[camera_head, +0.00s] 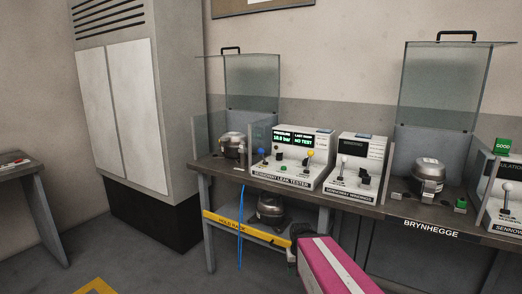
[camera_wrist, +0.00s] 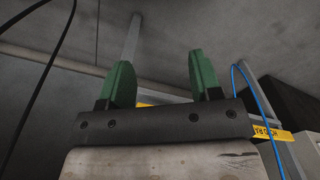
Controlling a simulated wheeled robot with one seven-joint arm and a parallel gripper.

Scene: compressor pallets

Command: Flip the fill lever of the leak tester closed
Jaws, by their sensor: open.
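The leak tester (camera_head: 285,178) is a white box on the bench in the head view, with a lit green display reading "NO TEST" on the right half. A lever with a blue knob (camera_head: 261,152) stands at its left and one with a yellow knob (camera_head: 310,153) at its right. Both look roughly upright; which is the fill lever I cannot tell. My gripper (camera_wrist: 162,82) shows two green fingers, apart and empty, in the wrist view. My arm is low in the head view, in front of and below the bench. The tester is not in the wrist view.
A compressor (camera_head: 232,145) stands left of the tester behind clear panels. A second white tester (camera_head: 355,177) is to its right. The hold rack (camera_head: 240,229) below holds another compressor (camera_head: 271,208). A blue hose (camera_head: 241,235) hangs in front of the rack.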

